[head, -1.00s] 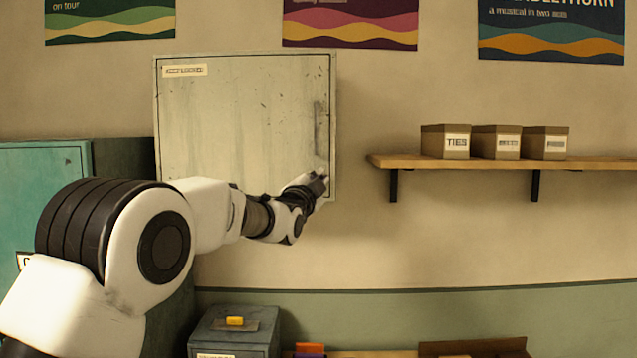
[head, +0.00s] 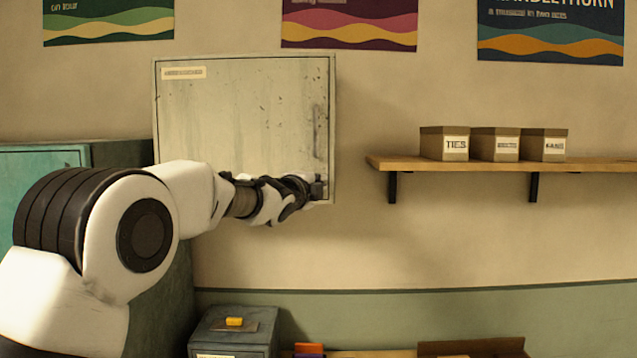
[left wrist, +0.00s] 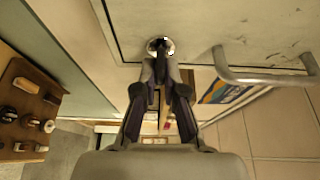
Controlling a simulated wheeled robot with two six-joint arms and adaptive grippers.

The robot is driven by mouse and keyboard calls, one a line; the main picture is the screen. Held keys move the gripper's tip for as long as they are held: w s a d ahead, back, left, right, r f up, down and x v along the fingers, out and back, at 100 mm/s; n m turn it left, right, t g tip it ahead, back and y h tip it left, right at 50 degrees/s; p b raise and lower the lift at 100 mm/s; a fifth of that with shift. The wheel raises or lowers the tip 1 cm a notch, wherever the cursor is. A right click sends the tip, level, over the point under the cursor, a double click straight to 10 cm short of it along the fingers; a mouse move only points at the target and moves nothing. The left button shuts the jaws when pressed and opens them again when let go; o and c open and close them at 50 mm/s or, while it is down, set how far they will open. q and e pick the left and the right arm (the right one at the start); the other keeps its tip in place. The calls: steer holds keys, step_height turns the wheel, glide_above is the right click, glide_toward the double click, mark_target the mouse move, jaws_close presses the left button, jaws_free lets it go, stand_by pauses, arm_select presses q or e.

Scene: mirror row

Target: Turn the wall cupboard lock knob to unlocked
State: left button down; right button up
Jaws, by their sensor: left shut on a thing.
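The wall cupboard (head: 240,115) hangs on the wall with its door shut; a label is at its upper left. Its upright bar handle (head: 318,130) is near the right edge and also shows in the left wrist view (left wrist: 265,72). The round lock knob (left wrist: 160,46) shows in the left wrist view at the door's edge, partly hidden by my fingers. My left gripper (left wrist: 160,66) is shut on the knob. In the head view my left gripper (head: 318,187) is at the door's lower right corner and hides the knob. My right gripper is not in view.
A wooden shelf (head: 470,163) with three labelled boxes is to the right of the cupboard. A teal cabinet (head: 40,160) stands at the left. A small grey box (head: 235,335) is below. The wall between cupboard and shelf is clear.

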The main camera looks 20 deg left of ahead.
arm_select(q)
steer(key=shift+r, duration=0.1)
steer(key=c, duration=1.3)
jaws_free()
steer(key=shift+o, duration=0.2)
steer(key=shift+w+a, duration=0.15)
